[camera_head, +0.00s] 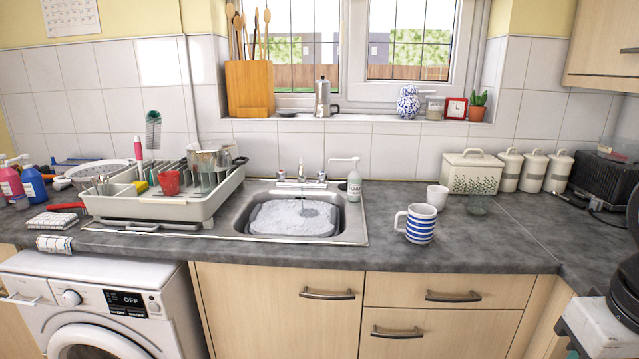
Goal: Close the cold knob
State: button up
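The sink (354,230) is set in the counter below the window, with its basin full of white suds (290,217). The tap (301,174) stands at the back rim of the sink between two small knobs. The left knob (281,175) seems to carry a reddish mark, and the right knob (322,177) seems to carry a bluish one, which fits the cold knob. Both are too small to read how far they are turned. Whether water runs from the spout is unclear. My gripper's fingers are not seen; dark parts, likely of my arm, show at the right edge.
A white soap bottle (354,185) stands just right of the right knob. A loaded dish rack (165,205) stands left of the sink. A striped mug (421,224) and a white cup (437,196) stand to the right. The counter's right front is clear.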

aim_at(321, 174)
jog(key=u, duration=1.35)
jog(key=i, duration=1.45)
jog(key=z, duration=0.85)
jog(key=i, duration=0.55)
jog(key=z, duration=0.5)
